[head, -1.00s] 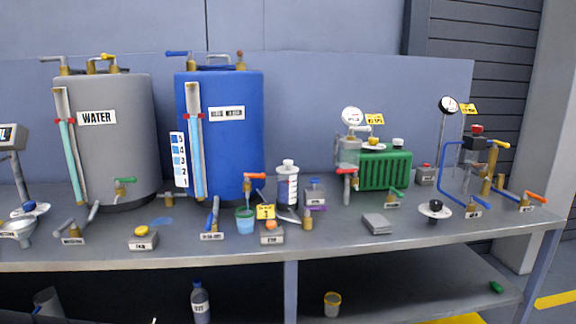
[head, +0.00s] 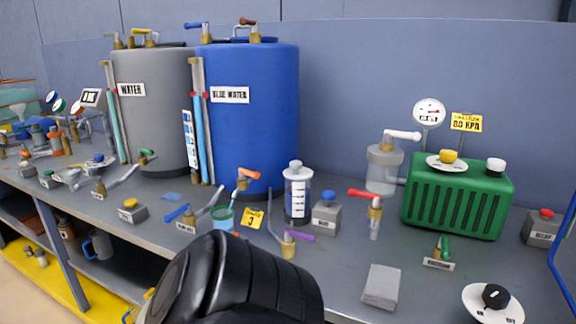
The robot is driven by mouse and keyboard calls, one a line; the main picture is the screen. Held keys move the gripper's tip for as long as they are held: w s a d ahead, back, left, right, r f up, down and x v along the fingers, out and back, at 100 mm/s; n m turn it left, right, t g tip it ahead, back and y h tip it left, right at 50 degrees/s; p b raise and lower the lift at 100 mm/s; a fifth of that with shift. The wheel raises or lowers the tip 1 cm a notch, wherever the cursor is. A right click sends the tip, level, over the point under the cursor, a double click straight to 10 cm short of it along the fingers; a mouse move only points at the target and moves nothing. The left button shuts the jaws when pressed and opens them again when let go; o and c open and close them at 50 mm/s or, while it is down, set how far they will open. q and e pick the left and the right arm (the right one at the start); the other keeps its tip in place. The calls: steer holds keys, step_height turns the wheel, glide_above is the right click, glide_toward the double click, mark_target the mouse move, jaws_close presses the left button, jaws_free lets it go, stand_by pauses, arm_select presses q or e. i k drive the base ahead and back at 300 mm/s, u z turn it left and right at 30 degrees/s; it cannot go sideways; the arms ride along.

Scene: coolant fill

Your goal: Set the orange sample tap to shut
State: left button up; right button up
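A tap with an orange lever (head: 248,174) sits low at the front of the blue tank (head: 262,110). Its lever points to the right and slightly downward in the head view, on a brass body. A teal cup (head: 224,217) stands just below it. The lever's label, if any, is not readable. No gripper fingers show in the head view. A large black part at the bottom middle seems to be my own arm and hides some of the table's front.
A yellow tag (head: 252,218), a purple lever (head: 299,236) and a clear bottle (head: 297,195) stand close by the tap. A blue-levered valve (head: 178,213) is to its left. A red-levered valve (head: 366,194) and a green ribbed box (head: 457,195) are to its right.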

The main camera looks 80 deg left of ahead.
mark_target(242, 172)
steer(key=u, duration=2.3)
